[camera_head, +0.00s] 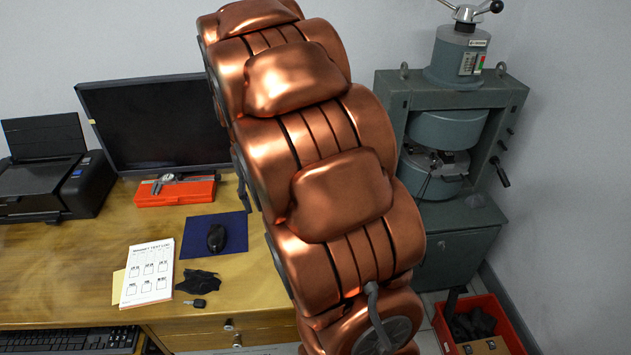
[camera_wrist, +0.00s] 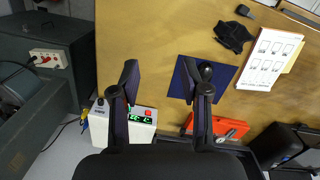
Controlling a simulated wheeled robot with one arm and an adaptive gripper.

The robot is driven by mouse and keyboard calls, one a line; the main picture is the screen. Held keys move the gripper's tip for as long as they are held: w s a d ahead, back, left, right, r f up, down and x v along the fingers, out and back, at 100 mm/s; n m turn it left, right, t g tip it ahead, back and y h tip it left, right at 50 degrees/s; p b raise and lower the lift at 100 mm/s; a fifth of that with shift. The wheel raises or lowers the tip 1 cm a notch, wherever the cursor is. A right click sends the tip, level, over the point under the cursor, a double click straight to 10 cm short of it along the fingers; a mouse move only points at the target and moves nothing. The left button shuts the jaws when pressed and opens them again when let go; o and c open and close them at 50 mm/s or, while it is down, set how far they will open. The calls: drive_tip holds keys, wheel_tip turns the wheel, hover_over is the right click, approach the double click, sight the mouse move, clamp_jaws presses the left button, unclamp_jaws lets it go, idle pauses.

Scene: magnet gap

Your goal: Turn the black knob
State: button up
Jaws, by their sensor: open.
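My gripper (camera_wrist: 159,84) is open and empty in the wrist view, its two dark fingers spread above the wooden table. A white box (camera_wrist: 137,131) with a green lit display and a red button stands on the left, partly hidden by the left finger. A small dark round part (camera_wrist: 100,102) shows at its left corner; I cannot tell whether it is the black knob. In the head view my copper arm hides the box and the gripper. The green-grey machine (camera_head: 445,130) there has a lever with a black ball end (camera_head: 496,6) and dark handles on its right side.
A blue mat (camera_head: 198,238) with a black mouse (camera_head: 216,238), an orange case (camera_head: 175,193), a monitor (camera_head: 150,115), a printer (camera_head: 50,185) and a paper pad (camera_head: 148,274) occupy the table (camera_head: 60,270). A red bin (camera_head: 510,337) stands on the floor. The mid-table is clear.

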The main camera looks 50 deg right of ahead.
drive_tip(key=w+d+f+m, duration=0.1)
drive_tip(key=w+d+f, duration=0.3)
drive_tip(key=d, duration=0.6)
drive_tip(key=w+d+f+m+t+p, duration=0.1)
drive_tip(key=w+d+f, duration=0.3)
drive_tip(key=d, duration=0.6)
drive_tip(key=w+d+f+m+p, duration=0.1)
drive_tip(key=w+d+f, duration=0.2)
drive_tip(key=d+f, duration=0.3)
drive_tip(key=shift+w+d+m+t+y, duration=0.15)
drive_tip(key=shift+w+d+m, duration=0.05)
drive_tip(key=shift+d, duration=1)
drive_tip(key=shift+w+d+m+t+y, duration=0.15)
drive_tip(key=shift+w+d+m, duration=0.05)
drive_tip(key=shift+d, duration=0.95)
drive_tip(key=shift+d+f, duration=0.15)
drive_tip(key=shift+w+a+f+p, duration=0.15)
drive_tip(key=shift+f+p, duration=0.55)
drive_tip(key=shift+f, duration=1.2)
drive_tip(key=shift+w+a+f+p, duration=0.15)
drive_tip(key=shift+f+p, duration=0.55)
drive_tip(key=shift+f, duration=1.2)
drive_tip(key=shift+c, duration=0.4)
clamp_jaws()
